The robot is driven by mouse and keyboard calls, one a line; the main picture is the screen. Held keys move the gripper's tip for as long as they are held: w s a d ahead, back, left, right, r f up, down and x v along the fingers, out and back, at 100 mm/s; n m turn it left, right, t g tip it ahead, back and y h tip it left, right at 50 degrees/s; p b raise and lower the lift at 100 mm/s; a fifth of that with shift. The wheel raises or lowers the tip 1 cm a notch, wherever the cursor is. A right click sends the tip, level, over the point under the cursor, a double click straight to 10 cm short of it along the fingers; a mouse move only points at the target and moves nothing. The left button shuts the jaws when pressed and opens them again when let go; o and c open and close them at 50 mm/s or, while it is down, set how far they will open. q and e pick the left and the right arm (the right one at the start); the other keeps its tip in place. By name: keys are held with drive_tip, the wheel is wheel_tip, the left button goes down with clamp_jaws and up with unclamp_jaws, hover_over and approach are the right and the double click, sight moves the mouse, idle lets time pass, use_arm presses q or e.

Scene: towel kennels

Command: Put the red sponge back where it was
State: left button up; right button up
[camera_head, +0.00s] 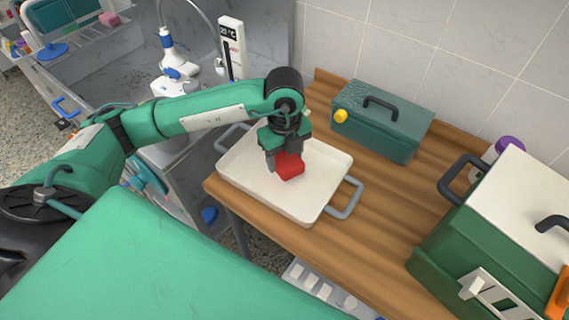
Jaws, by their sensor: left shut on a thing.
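A red sponge (290,166) is between the fingers of my left gripper (284,158), which is shut on it. The gripper points down over a white tray (245,180) with grey handles. The sponge is low over the tray's middle; I cannot tell whether it touches the tray floor. The gripper hides part of the sponge. My right gripper is not in view.
The tray stands on a wooden bench (385,190). A teal box (385,120) with a yellow knob is behind it. A large green box with a white lid (525,200) is at the right. A metal sink (200,145) with white-and-blue bottles lies left.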

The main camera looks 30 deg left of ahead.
sight(284, 166)
use_arm(q)
wheel_tip(284, 166, down, 4)
drive_tip(key=shift+r, duration=0.1)
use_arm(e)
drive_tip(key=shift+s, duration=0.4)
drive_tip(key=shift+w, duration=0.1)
use_arm(q)
drive_tip(key=o, duration=1)
drive_tip(key=shift+c, duration=0.2)
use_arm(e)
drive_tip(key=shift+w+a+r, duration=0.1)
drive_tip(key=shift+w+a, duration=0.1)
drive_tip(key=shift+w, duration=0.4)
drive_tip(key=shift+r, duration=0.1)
